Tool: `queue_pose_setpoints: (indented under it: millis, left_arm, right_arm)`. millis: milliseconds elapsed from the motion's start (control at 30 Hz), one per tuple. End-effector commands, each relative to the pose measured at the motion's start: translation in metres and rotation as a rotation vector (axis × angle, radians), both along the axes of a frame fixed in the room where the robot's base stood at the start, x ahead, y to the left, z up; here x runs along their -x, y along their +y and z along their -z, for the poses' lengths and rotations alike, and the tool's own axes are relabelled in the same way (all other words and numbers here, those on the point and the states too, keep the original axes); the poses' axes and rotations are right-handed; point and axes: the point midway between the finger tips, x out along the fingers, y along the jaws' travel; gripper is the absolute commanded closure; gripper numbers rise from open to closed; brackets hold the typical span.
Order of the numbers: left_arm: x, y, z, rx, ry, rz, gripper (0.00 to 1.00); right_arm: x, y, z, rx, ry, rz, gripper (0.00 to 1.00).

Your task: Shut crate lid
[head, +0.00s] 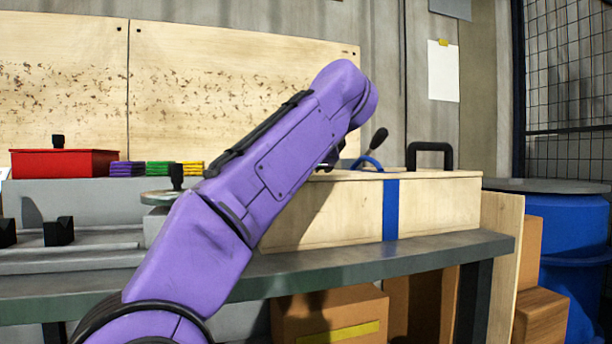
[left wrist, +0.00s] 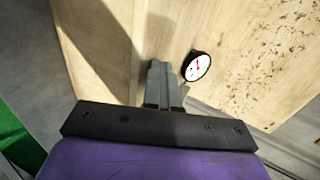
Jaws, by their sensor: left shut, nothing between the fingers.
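A long pale wooden crate (head: 440,208) with a blue strap (head: 391,210) stands on the grey bench. Its top (head: 430,174) looks flat, with a black handle (head: 430,148) near the right end. My purple arm hides the crate's left part, and I cannot tell whether the lid is fully down. My left arm crosses the head view from the lower left to above the crate; the gripper is mostly hidden behind it. In the left wrist view the left gripper (left wrist: 163,86) is shut and empty, in front of a pale wooden surface. My right gripper is not in view.
A lever with a black knob (head: 378,138) rises behind the crate. A red box (head: 64,163) and coloured stacks (head: 160,168) stand at the left. A blue drum (head: 575,240) stands at the right. A round dial (left wrist: 196,66) is close beside the left fingers.

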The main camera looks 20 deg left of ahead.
Motion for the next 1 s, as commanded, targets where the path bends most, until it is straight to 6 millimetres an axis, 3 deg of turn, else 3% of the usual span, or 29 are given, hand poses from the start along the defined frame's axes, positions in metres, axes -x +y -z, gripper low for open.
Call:
queue_pose_setpoints:
  millis: [33, 567, 667, 833, 900, 1000]
  left_arm:
    - [-0.001, 0.000, 0.007, 0.003, 0.003, -0.001, 1.00]
    - [-0.002, -0.001, 0.011, 0.003, 0.009, 0.000, 1.00]
    - [-0.002, 0.000, 0.000, 0.002, 0.009, -0.001, 1.00]
    - [0.001, 0.003, -0.049, -0.008, -0.003, -0.008, 1.00]
    - [0.015, -0.008, -0.051, -0.013, -0.009, -0.008, 1.00]
    - [0.035, -0.023, -0.065, -0.015, -0.010, -0.011, 1.00]
  right_arm:
    - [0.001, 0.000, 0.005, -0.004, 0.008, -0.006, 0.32]
    - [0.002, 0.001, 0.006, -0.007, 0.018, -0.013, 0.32]
    - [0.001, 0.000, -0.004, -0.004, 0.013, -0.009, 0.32]
    - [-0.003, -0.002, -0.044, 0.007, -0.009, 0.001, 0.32]
    - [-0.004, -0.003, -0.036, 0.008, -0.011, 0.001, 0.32]
    - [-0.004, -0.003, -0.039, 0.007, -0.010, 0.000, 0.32]
